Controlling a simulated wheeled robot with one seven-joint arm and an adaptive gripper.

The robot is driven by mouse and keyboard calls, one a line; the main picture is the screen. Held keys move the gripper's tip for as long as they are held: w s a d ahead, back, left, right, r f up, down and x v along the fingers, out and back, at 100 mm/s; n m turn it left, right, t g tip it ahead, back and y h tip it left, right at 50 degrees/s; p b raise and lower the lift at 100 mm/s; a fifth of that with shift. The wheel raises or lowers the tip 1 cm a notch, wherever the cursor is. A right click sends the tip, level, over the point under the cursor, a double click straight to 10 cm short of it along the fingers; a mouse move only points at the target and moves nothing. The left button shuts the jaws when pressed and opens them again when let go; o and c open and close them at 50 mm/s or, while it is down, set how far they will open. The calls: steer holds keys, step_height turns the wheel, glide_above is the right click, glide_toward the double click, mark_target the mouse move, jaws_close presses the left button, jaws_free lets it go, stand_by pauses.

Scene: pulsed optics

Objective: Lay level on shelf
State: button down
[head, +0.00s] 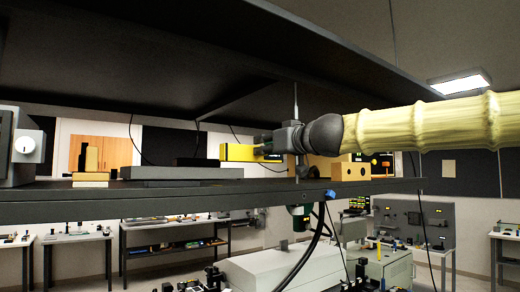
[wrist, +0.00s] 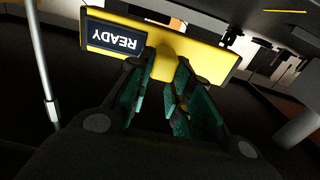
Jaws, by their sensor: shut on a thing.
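The yellow level (head: 236,152) is a long bar, seen in the head view just above the dark shelf (head: 215,192). In the wrist view the level (wrist: 205,58) lies slantwise across the top, with a dark panel reading READY upside down. My gripper (wrist: 168,75) is shut on the middle of the level, its green-padded fingers on either side of a yellow part. In the head view my gripper (head: 268,144) is partly hidden by its own wrist. I cannot tell whether the level touches the shelf.
A grey instrument with a white knob (head: 25,145) stands at the shelf's left. Dark flat slabs (head: 175,172) and small wooden blocks (head: 91,165) lie nearby. A tan box (head: 350,168) stands to the right. An upper shelf (head: 130,60) hangs overhead, and a thin post (wrist: 42,70) stands left.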

mark_target(254, 159)
steer(key=f+b, duration=0.1)
steer(key=a+f+b, duration=0.1)
steer(key=b, duration=0.1)
steer(key=shift+s+f, duration=0.2)
steer(key=shift+f, duration=0.15)
steer(key=shift+w+f+b, duration=0.15)
steer(key=shift+f+b, duration=0.15)
steer(key=shift+b, duration=0.05)
steer(key=shift+s+d+f+b, duration=0.1)
steer(key=shift+s+b, duration=0.25)
steer(key=shift+s, duration=0.05)
steer(key=shift+w+f, duration=0.15)
steer(key=shift+w, duration=0.05)
steer(key=shift+s, duration=0.25)
steer(key=shift+f, duration=0.1)
steer(key=shift+f+b, duration=0.7)
steer(key=shift+b, duration=0.1)
